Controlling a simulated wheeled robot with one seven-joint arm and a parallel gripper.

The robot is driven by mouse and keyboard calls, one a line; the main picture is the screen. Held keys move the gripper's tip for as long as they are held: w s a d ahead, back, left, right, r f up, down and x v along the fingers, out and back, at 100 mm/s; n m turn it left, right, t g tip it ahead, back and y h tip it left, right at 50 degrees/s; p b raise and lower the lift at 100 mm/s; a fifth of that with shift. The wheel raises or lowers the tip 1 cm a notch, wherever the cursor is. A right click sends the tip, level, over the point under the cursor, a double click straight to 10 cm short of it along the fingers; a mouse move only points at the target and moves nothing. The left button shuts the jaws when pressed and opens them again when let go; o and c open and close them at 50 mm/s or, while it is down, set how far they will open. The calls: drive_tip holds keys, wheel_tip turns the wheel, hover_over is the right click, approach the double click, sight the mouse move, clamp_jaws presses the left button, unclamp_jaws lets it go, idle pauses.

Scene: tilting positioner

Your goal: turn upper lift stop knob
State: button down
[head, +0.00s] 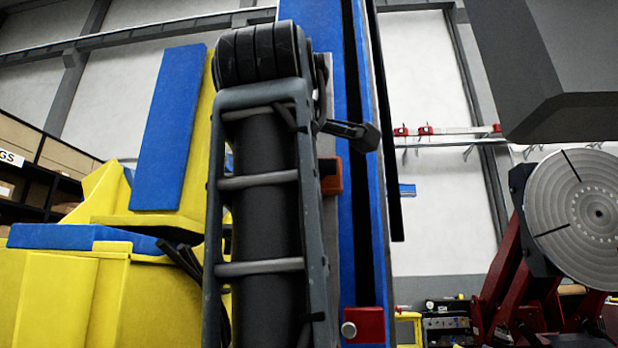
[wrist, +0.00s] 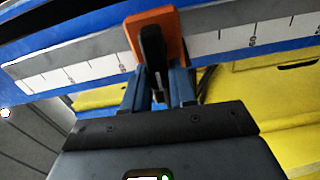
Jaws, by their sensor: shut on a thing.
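In the wrist view my gripper (wrist: 158,78) has its two blue-grey fingers shut on the black knob (wrist: 152,46), one finger on each side. The knob stands out from the orange lift stop block (wrist: 173,38), which sits across the blue rail and its white scale (wrist: 245,36). How far the knob is turned I cannot tell. In the head view an orange-red block (head: 331,176) shows partly on the blue column (head: 363,220), beside a dark ribbed arm part. My fingers and the knob cannot be made out clearly there.
Yellow bodywork with blue panels (head: 168,130) fills the left. A round grey plate (head: 580,210) on a red frame stands at the right.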

drive_tip(key=m, duration=0.3)
drive_tip(key=r+m, duration=0.1)
drive_tip(key=m, duration=0.2)
drive_tip(key=shift+d, duration=0.15)
drive_tip(key=m, duration=0.5)
drive_tip(key=shift+d+r+m, duration=0.35)
drive_tip(key=shift+m, duration=0.05)
drive_tip(key=m, duration=0.2)
drive_tip(key=d+m, duration=0.1)
drive_tip(key=m, duration=0.5)
drive_tip(key=d+m+b, duration=0.1)
drive_tip(key=m, duration=0.2)
drive_tip(key=shift+m, duration=0.4)
drive_tip(key=c, duration=1)
unclamp_jaws()
